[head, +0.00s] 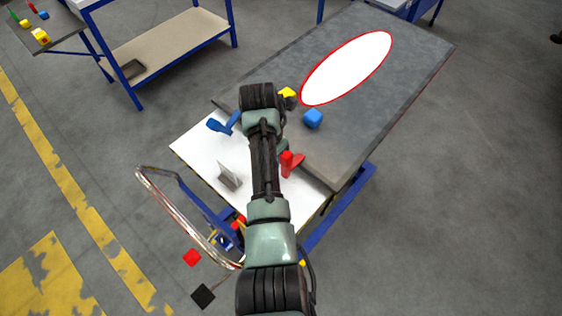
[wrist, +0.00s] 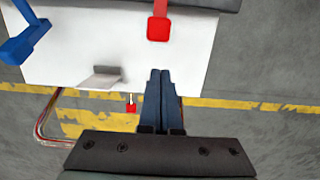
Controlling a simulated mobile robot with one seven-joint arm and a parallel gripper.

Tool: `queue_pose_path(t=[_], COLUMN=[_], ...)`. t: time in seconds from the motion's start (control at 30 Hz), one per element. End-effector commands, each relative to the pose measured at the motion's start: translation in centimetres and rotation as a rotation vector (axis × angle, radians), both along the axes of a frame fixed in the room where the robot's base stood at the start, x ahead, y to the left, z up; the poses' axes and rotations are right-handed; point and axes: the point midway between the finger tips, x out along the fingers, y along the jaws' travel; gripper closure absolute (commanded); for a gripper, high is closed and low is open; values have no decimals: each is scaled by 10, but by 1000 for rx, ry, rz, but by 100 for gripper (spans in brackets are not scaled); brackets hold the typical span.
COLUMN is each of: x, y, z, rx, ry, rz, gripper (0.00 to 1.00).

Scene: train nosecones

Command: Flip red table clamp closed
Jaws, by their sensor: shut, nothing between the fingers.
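The red table clamp (head: 290,163) is at the near edge of the grey slab, just right of my arm in the head view. In the wrist view the red clamp (wrist: 159,28) is at the top centre, with its broad block end over the white table top. My gripper (wrist: 160,71) shows in the wrist view with its two dark fingers together and nothing between them. Its tips appear just below the clamp in the picture, with a visible gap; the height difference is unclear. In the head view my arm hides the fingers.
A blue clamp (head: 222,124) stands left of my arm. A metal bracket (head: 229,176) stands on the white table top (head: 195,150). A metal handrail (head: 165,205) borders the trolley.

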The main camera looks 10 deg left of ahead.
Motion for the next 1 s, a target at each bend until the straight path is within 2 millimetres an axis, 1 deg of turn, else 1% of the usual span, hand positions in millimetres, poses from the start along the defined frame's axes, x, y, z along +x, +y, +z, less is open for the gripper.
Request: queue_pose_path(t=[0.03,0.2,0.3,0.4,0.6,1.0], x=[5,13,16,18,18,18], y=[-3,-10,-12,-14,-15,-15], z=[7,40,54,63,69,68], rx=[2,0,1,2,2,1], ry=[-5,1,5,6,10,11], rz=[-1,1,2,4,5,4], gripper=[100,100,100,100,100,100])
